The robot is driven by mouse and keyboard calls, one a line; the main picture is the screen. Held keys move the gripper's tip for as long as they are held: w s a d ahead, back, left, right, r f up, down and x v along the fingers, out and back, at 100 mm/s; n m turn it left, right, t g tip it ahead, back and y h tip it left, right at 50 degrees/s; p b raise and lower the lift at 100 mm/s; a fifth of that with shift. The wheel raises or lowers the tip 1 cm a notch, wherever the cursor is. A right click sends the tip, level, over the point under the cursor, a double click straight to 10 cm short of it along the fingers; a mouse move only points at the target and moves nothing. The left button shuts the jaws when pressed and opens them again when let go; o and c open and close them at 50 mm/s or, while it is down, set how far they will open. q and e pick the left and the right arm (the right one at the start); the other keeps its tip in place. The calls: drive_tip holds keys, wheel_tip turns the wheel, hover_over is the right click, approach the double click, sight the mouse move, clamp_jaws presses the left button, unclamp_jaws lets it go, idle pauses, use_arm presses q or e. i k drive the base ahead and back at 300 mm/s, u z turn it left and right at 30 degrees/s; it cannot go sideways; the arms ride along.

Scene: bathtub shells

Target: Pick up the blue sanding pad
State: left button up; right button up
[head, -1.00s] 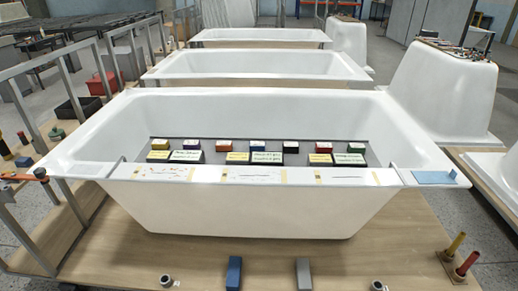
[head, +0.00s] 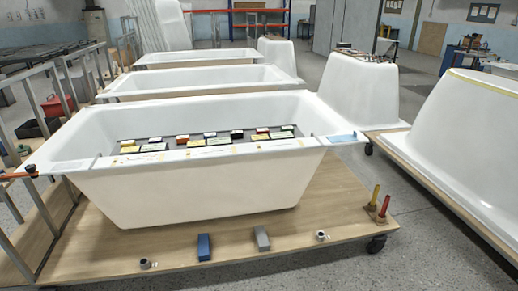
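A blue block (head: 204,246) stands on the front edge of the wooden platform (head: 330,225), below the front wall of the nearest white bathtub shell (head: 190,188). A flat light-blue piece (head: 342,138) lies on the tub's right rim. I cannot tell from the picture which of these is the sanding pad. Neither of my grippers is in view.
A grey block (head: 262,239) stands beside the blue one. A yellow cylinder (head: 374,197) and a red cylinder (head: 384,206) stand at the platform's right corner. Metal rails (head: 60,115) run along the left. Another white shell (head: 470,150) is at right. Grey floor (head: 450,255) is open at front right.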

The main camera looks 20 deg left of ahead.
sight(208, 135)
drive_tip(key=u, duration=1)
drive_tip(key=i, duration=1.1)
